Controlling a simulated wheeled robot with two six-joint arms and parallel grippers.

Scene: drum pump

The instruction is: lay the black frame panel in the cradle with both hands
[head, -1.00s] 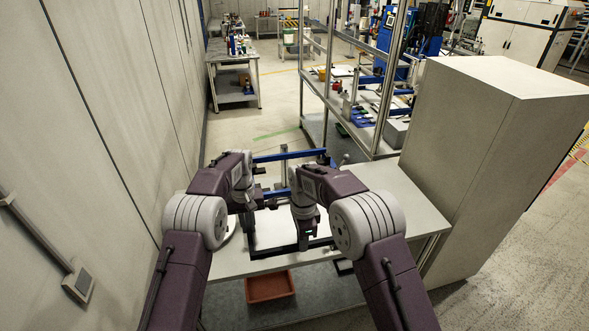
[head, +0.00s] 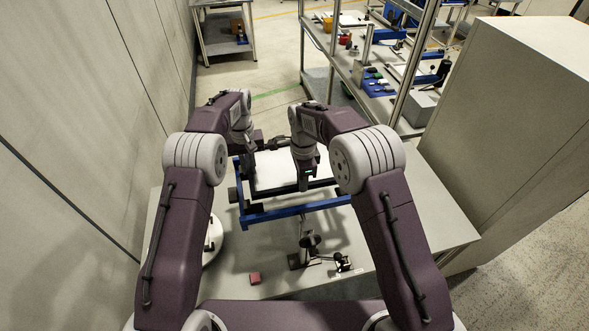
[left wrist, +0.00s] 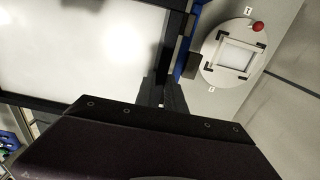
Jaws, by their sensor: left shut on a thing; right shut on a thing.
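The black frame panel (head: 280,170) has a white face and lies roughly level among the blue bars of the cradle (head: 290,212). In the left wrist view the panel's white face (left wrist: 80,50) and black edge fill the left, with a blue cradle bar beside it. My left gripper (head: 246,158) is shut on the panel's left side; its fingers (left wrist: 164,92) show at the black edge in the left wrist view. My right gripper (head: 304,186) is shut on the panel nearer its right part. Whether the panel rests on the cradle or hangs just above it, I cannot tell.
A black stand (head: 309,240) and a small red block (head: 254,278) are on the grey table (head: 410,235). A round white plate (left wrist: 235,60) with a red knob lies left of the cradle. A tall grey cabinet (head: 500,120) stands at right, a wall at left.

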